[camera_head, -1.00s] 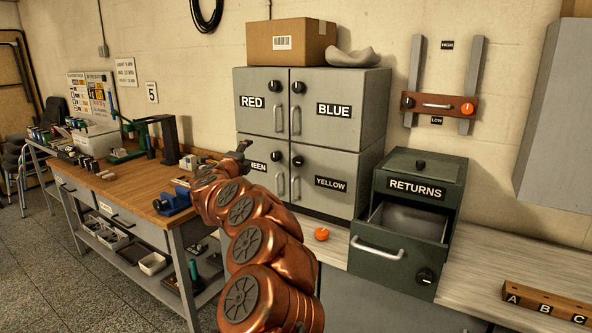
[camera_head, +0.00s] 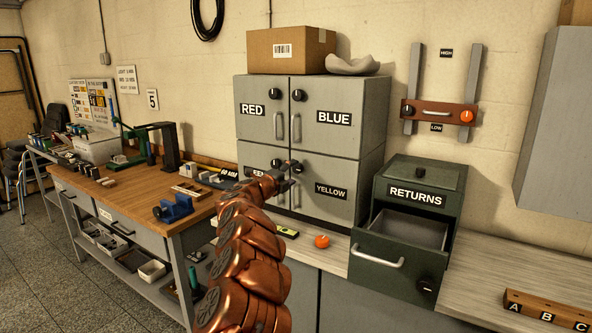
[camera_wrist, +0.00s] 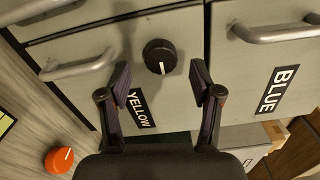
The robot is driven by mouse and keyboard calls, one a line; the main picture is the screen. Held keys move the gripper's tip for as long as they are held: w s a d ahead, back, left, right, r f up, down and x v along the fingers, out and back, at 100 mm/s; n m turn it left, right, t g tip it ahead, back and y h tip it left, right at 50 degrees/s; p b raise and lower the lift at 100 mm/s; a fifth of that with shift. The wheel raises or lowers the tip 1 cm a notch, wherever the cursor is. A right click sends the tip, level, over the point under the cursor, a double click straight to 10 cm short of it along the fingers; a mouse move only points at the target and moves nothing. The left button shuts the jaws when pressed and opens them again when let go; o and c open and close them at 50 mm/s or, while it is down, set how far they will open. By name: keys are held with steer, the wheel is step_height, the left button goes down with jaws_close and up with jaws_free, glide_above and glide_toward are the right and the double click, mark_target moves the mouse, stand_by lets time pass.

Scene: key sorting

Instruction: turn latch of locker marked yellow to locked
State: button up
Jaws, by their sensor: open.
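The locker marked YELLOW (camera_head: 330,205) is the lower right door of the grey locker block. Its latch, a round black knob with a white mark (camera_wrist: 160,57), shows in the wrist view between and just beyond my fingertips. The YELLOW label (camera_wrist: 139,108) is partly behind my left finger there. My gripper (camera_wrist: 160,80) is open and empty, facing the knob, with no contact that I can see. In the head view my gripper (camera_head: 285,172) is in front of the lower doors and the latch is largely hidden behind it.
The RED (camera_head: 255,108) and BLUE (camera_head: 335,117) lockers are above. Door handles (camera_wrist: 80,66) stick out near the knob. An orange knob-like object (camera_head: 322,241) lies on the counter below. The green RETURNS box (camera_head: 416,198) stands right with its drawer open.

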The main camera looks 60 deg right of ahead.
mark_target(296, 170)
steer(key=shift+d+r, duration=0.15)
steer(key=shift+d, duration=0.5)
steer(key=shift+w+d+p, duration=0.1)
steer(key=shift+d+p, duration=0.35)
steer(key=shift+d, duration=0.55)
steer(key=shift+c, duration=0.3)
steer(key=c, duration=1.1)
